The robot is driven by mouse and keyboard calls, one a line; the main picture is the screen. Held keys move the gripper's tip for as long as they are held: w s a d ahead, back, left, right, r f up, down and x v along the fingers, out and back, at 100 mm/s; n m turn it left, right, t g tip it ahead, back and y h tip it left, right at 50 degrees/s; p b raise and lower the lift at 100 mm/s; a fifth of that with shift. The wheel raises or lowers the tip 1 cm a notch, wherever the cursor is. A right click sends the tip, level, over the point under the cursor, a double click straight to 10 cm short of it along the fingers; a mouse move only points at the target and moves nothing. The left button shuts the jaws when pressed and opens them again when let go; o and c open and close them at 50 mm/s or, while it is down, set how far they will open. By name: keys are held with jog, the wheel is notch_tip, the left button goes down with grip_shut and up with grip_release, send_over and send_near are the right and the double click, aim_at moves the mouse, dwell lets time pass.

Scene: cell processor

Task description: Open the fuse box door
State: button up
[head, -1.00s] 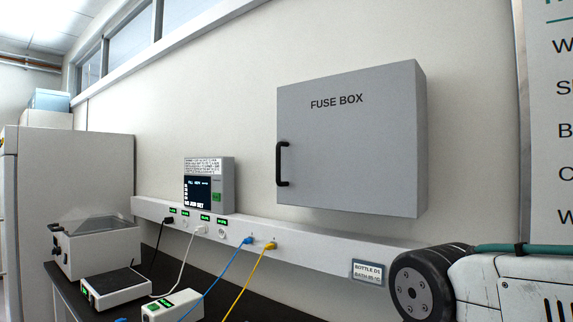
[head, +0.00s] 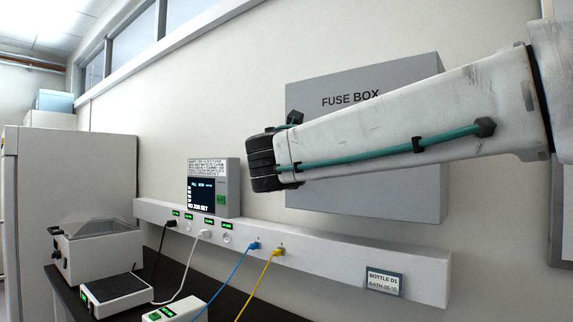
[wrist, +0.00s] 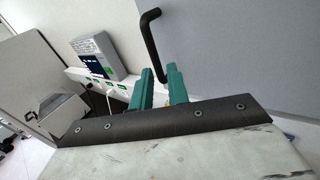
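The grey fuse box (head: 310,95) hangs on the wall with its door shut. In the head view my arm crosses in front of it and hides its handle and my gripper. In the wrist view the black bar handle (wrist: 153,38) stands out from the grey door (wrist: 225,50). My gripper (wrist: 160,84) shows there as two teal fingers with a gap between them, open. The handle's lower end appears in line with this gap, near the fingertips. I cannot tell whether it is between the fingers or just beyond them.
A small panel with a screen (head: 227,190) stands on the wall ledge (head: 340,255), left of the box. Cables plug into the ledge above a dark bench with white devices. A label plate (head: 384,282) is on the ledge at right. The wall above the panel is clear.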

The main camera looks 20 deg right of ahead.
jog(key=shift+n, duration=0.4)
jog(key=x, duration=0.5)
jog(key=a+x, duration=0.1)
jog(key=x, duration=0.1)
jog(key=shift+w+d+r, duration=0.2)
jog(key=shift+w+r, duration=0.15)
jog(key=shift+w, duration=0.25)
grip_shut()
